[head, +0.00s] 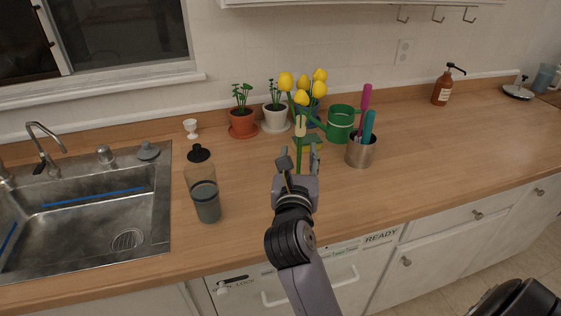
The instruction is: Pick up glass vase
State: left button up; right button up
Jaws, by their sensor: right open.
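Yellow tulips (302,88) stand upright on the wooden counter in the head view, with green stems running down behind my right gripper. The clear glass of a vase around the stems is hard to make out, and its lower part is hidden or blurred against the counter. My right gripper (300,158) is open, with its fingers pointing toward the stems, one to each side of them in the picture. I cannot tell whether the fingers touch the vase. My left gripper is not in view.
A green watering can (341,123) and a metal cup with utensils (361,153) stand close on the right. Two potted plants (243,124) are behind. A dark-lidded bottle (204,190) stands left, beside the sink (85,215).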

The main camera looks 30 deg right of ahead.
aim_at(201, 177)
jog(key=j, duration=1.25)
jog(key=i, duration=0.05)
